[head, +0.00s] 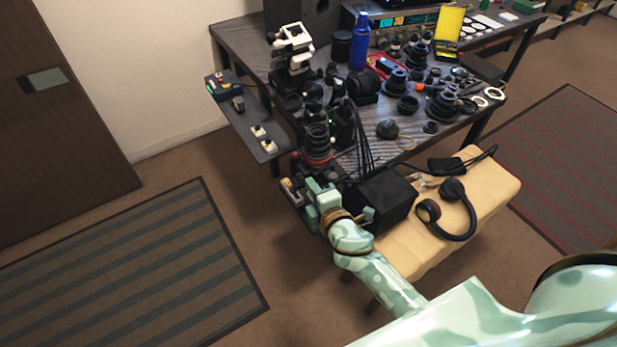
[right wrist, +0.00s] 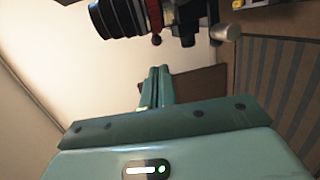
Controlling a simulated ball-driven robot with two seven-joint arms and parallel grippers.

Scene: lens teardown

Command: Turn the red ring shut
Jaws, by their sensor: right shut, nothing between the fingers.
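The red ring (head: 318,161) sits around the lower part of an upright black ribbed lens (head: 317,138) at the table's near left corner. In the right wrist view the red ring (right wrist: 154,15) is at the top, beside the ribbed lens barrel (right wrist: 118,18), with a small red knob (right wrist: 156,40) on it. My right gripper (head: 316,186) is just in front of and below the ring, apart from it. Its fingers (right wrist: 155,85) are together and empty. My left gripper is not in view.
A black box (head: 385,200) and headphones (head: 447,212) lie on the cream bench (head: 485,190) to the right. The dark table (head: 240,40) is crowded with lens parts, a blue bottle (head: 359,42) and cables.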

